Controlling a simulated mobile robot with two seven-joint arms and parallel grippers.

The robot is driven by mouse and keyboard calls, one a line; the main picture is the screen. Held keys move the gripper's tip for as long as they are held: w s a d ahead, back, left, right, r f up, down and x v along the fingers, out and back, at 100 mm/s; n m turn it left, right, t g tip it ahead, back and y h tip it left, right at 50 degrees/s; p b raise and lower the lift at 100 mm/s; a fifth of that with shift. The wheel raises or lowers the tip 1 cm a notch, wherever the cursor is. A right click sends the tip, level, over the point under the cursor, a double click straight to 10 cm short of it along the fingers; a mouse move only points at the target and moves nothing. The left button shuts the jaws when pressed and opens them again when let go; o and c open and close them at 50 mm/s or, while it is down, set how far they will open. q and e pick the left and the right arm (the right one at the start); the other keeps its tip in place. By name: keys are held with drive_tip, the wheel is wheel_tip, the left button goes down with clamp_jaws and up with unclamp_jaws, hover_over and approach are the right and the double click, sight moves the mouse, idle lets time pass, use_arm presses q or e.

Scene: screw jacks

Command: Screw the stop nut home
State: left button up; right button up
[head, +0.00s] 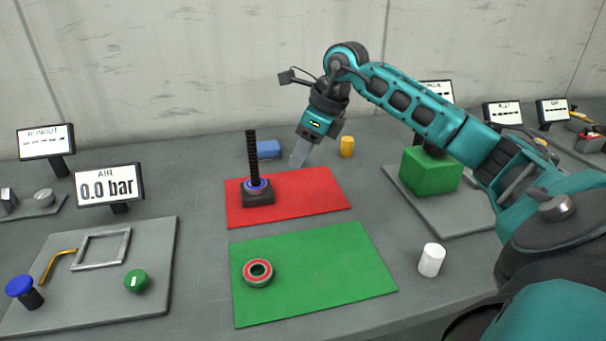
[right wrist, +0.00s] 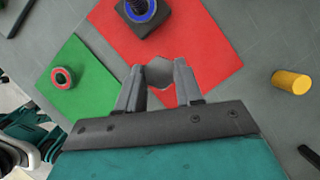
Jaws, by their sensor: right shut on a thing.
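A screw jack stands on the red mat (head: 312,193), with an upright black threaded spindle (head: 252,155) on a dark square base (head: 258,199). A blue ring (right wrist: 150,12) sits around the foot of the spindle. My right gripper (head: 299,155) is above the far part of the red mat, to the right of the spindle and apart from it. In the right wrist view its fingers are shut on a grey six-sided piece (right wrist: 159,72), which looks like the stop nut. The fingers hide its sides. My left gripper is out of view.
A red-and-grey ring (head: 258,272) lies on the green mat (head: 335,273). A blue block (head: 268,149) and a yellow cylinder (head: 346,146) stand behind the red mat. A white cylinder (head: 431,260) and a green block (head: 430,171) are to the right. An AIR display (head: 108,185) reads 0.0 bar.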

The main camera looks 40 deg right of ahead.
wheel_tip(320, 180, up, 11)
drive_tip(key=p, duration=0.1)
drive_tip(key=shift+p, duration=0.3)
